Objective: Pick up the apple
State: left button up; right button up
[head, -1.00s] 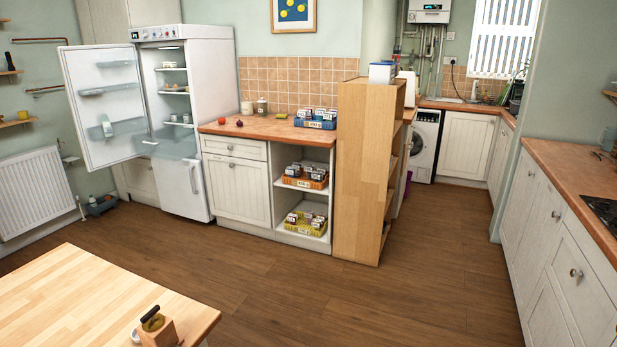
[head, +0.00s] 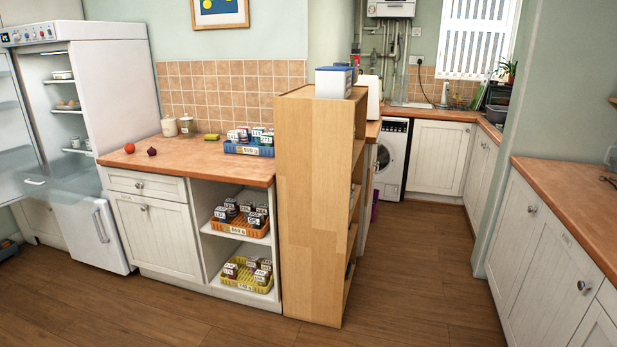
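Two small round things lie on the wooden counter (head: 200,166) beside the open fridge. One is a bright red round thing (head: 129,148) near the counter's left end. The other is a dark red-purple round thing (head: 152,152) just to its right, with what looks like a small pointed top. They lie apart, and both are too small for me to tell for sure which is an apple. Neither of my grippers is in view.
The open fridge (head: 105,100) stands left of the counter. A blue crate of jars (head: 250,150) and two lidded pots (head: 170,127) stand on the counter. A tall wooden shelf unit (head: 312,200) closes its right end. The wooden floor (head: 410,290) in front is clear.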

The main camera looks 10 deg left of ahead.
aim_at(130, 148)
jog(key=i+j+u, duration=0.1)
jog(key=i+u, duration=0.8)
jog(key=i+l+u, duration=0.3)
jog(key=i+u, duration=0.15)
jog(key=i+j+u, duration=0.2)
jog(key=i+u, duration=0.15)
jog(key=i, duration=0.45)
jog(key=i+u, duration=0.35)
jog(key=i, duration=0.45)
